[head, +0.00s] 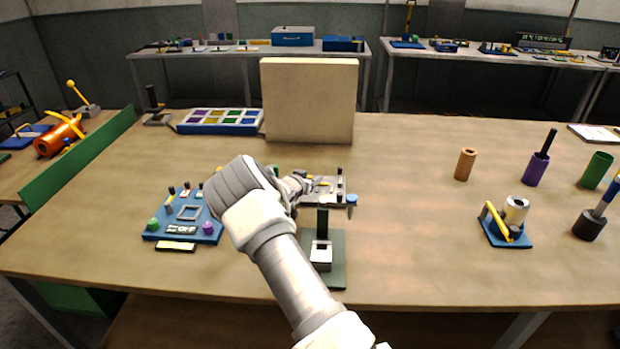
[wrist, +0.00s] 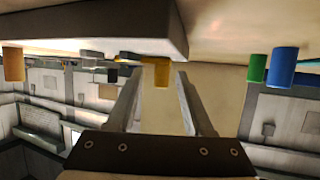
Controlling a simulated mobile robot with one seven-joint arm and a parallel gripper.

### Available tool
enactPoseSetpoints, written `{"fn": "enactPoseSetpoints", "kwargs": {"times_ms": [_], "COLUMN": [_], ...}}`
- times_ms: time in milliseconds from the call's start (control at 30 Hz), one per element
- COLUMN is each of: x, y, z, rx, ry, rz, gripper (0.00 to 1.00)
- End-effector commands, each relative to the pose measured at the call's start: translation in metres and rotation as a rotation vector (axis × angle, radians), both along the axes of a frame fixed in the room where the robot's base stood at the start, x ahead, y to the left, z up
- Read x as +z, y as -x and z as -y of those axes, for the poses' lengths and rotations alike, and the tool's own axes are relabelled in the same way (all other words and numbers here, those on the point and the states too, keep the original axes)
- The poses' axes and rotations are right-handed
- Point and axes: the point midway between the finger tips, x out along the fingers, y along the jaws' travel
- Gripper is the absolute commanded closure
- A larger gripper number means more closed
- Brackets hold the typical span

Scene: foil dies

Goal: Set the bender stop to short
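A grey bench fixture (head: 335,191), which looks like the bender, stands mid-table just right of my gripper (head: 303,184). It has dark posts, a small yellow part (head: 322,183) and a blue-topped knob (head: 352,199) at its right end. My arm hides its left side. In the wrist view my gripper (wrist: 160,72) is open, its two fingers apart. A yellow peg (wrist: 155,72) shows between the fingertips; I cannot tell whether they touch it. A grey slab (wrist: 100,30) is above it. Green (wrist: 257,68) and blue (wrist: 281,67) cylinders are to the right. No short mark is readable.
A blue panel (head: 160,232) with knobs lies left of my arm. A green-based stand (head: 338,272) is in front of the fixture. A beige block (head: 310,105) and a coloured tray (head: 218,128) stand behind.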

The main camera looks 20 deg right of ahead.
Motion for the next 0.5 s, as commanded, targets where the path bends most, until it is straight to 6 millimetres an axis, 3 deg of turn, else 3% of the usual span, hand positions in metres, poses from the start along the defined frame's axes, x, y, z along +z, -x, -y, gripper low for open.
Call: {"fn": "enactPoseSetpoints", "kwargs": {"times_ms": [300,500], "x": [0.002,0.011], "y": [0.001,0.016], "z": [-0.001,-0.015], "rx": [0.0,0.001], "ry": [0.001,-0.001], "rz": [0.002,0.002], "gripper": [0.48,0.48]}}
